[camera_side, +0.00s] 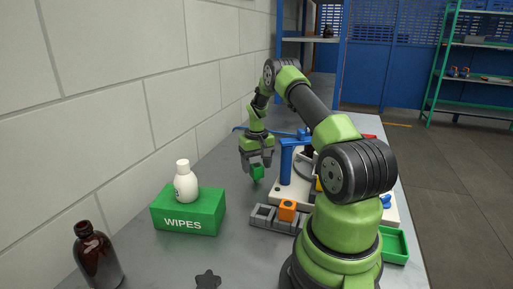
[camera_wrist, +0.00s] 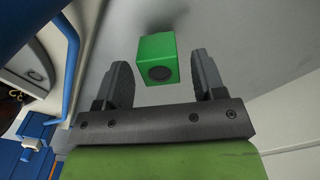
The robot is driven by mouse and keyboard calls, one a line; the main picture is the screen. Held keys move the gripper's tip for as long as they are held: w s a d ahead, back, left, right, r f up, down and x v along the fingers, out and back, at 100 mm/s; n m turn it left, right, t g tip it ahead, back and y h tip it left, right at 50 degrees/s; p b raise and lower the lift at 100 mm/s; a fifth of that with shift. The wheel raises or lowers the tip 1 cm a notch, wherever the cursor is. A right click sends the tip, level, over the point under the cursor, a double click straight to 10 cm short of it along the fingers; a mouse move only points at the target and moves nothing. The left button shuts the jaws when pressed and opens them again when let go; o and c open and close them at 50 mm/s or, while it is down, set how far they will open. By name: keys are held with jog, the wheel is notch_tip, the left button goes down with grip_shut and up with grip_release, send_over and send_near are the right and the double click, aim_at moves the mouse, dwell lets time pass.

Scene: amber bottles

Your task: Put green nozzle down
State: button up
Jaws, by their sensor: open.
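The green nozzle (camera_side: 257,173) is a small green block just under my gripper (camera_side: 256,158) in the side view. In the wrist view the green nozzle (camera_wrist: 155,52) shows a dark round hole in its near face. It sits between and slightly beyond the fingertips of my gripper (camera_wrist: 160,72). The fingers are apart, with a clear gap to the nozzle on the right and a narrow one on the left. The nozzle appears to rest on the grey table (camera_wrist: 240,40), with a dark shadow beside it; the side view does not show its contact clearly.
A blue fixture on a white base (camera_side: 288,165) stands close right of my gripper. A grey holder (camera_side: 263,214) carries an orange block (camera_side: 287,210). A green WIPES box (camera_side: 188,216) bears a white bottle (camera_side: 185,183). An amber bottle (camera_side: 97,258) stands front left. A green tray (camera_side: 394,246) is at right.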

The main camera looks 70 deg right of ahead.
aim_at(255, 165)
notch_tip(255, 165, up, 10)
jog(key=r, duration=0.1)
jog(key=w+a+r+n+t, duration=0.2)
jog(key=w+a+r+t, duration=0.1)
jog(key=a+r, duration=1.2)
jog(key=s+a+n+t+y, duration=0.1)
jog(key=s+a+t, duration=0.1)
jog(key=s+a, duration=0.5)
jog(key=s+a+r+n+t+y, duration=0.1)
jog(key=s+a+n+t, duration=0.1)
jog(key=s+a, duration=0.5)
jog(key=shift+a, duration=2.95)
